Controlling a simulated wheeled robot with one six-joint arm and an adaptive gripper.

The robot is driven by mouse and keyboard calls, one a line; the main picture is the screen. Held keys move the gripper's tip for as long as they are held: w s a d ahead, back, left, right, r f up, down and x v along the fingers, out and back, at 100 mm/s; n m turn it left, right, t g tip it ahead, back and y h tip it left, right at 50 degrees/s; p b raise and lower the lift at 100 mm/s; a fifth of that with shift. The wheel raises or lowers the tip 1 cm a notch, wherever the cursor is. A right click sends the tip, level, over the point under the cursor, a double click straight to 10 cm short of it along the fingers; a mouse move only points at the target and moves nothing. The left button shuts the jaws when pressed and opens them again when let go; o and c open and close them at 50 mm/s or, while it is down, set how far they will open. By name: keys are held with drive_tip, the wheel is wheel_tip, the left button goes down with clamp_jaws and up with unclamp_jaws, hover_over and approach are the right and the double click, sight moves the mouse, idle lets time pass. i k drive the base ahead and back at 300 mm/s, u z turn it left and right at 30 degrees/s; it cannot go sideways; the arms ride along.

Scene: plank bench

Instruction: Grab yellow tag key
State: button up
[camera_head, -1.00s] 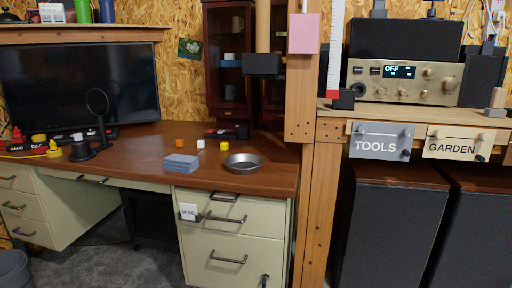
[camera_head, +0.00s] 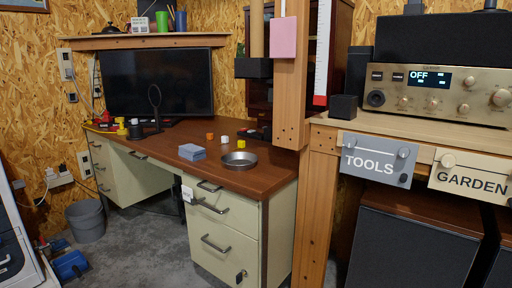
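No key with a yellow tag can be made out in the head view. A small dark key-like piece (camera_head: 241,276) hangs at the lock of the lower drawer of the desk (camera_head: 185,151); its tag colour is too small to tell. A small yellow cube (camera_head: 241,143) lies on the desk near a round metal dish (camera_head: 240,160). The grey TOOLS plate (camera_head: 376,160) and cream GARDEN plate (camera_head: 472,178) have knobs or hooks on their fronts. My gripper is not in view.
A wooden post (camera_head: 290,90) stands between desk and right-hand shelf. A bin (camera_head: 86,222) stands on the floor at left. Grey carpet before the desk is clear.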

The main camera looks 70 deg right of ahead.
sight(241, 143)
drive_tip(key=z, duration=1.6)
